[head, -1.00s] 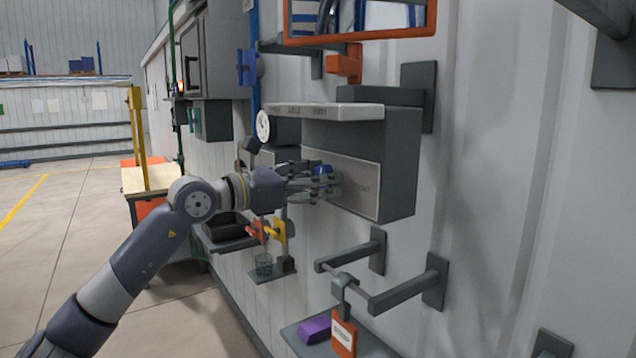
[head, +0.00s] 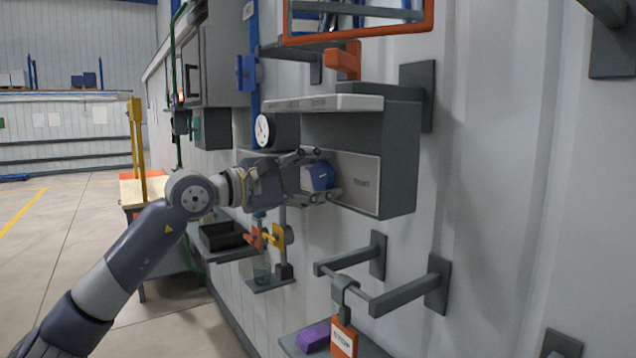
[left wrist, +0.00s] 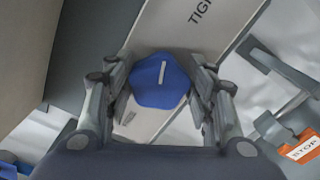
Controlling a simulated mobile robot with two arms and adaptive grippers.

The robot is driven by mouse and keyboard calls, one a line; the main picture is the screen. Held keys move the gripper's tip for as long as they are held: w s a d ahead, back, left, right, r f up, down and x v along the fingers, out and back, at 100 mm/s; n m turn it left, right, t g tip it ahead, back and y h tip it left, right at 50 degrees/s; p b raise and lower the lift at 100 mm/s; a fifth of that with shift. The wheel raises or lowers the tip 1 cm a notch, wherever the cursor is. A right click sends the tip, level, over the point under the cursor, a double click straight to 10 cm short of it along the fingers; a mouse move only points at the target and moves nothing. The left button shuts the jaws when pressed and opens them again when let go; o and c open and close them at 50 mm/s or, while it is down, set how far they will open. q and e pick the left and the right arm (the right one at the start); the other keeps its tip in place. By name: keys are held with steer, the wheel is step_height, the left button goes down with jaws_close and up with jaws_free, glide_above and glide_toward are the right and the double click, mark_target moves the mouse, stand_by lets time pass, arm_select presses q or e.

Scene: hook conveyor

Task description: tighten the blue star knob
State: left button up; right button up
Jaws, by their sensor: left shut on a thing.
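The blue star knob (head: 320,176) sits on the light front plate (head: 360,182) of a dark grey wall box. In the left wrist view the knob (left wrist: 160,82) shows a white bar-shaped mark, tilted slightly from upright. My left gripper (head: 326,174) is shut on the knob, one finger above it and one below in the head view. In the left wrist view the fingers (left wrist: 160,74) stand on both sides of it. The plate carries lettering that starts "TIG", partly cut off. My right gripper is not in view.
A white-faced dial (head: 263,131) is left of the box, behind my wrist. A grey ledge (head: 325,103) tops the box. Below are grey rail brackets (head: 405,292) and a hanging orange tag (head: 343,338). Orange and yellow handles (head: 277,238) are below my gripper.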

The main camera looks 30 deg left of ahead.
arm_select(q)
steer(key=m, duration=0.3)
steer(key=m+b, duration=0.1)
steer(key=shift+f, duration=0.25)
steer(key=shift+m+b, duration=0.4)
steer(key=shift+m, duration=1.8)
steer(key=shift+f, duration=0.1)
steer(key=o, duration=1.1)
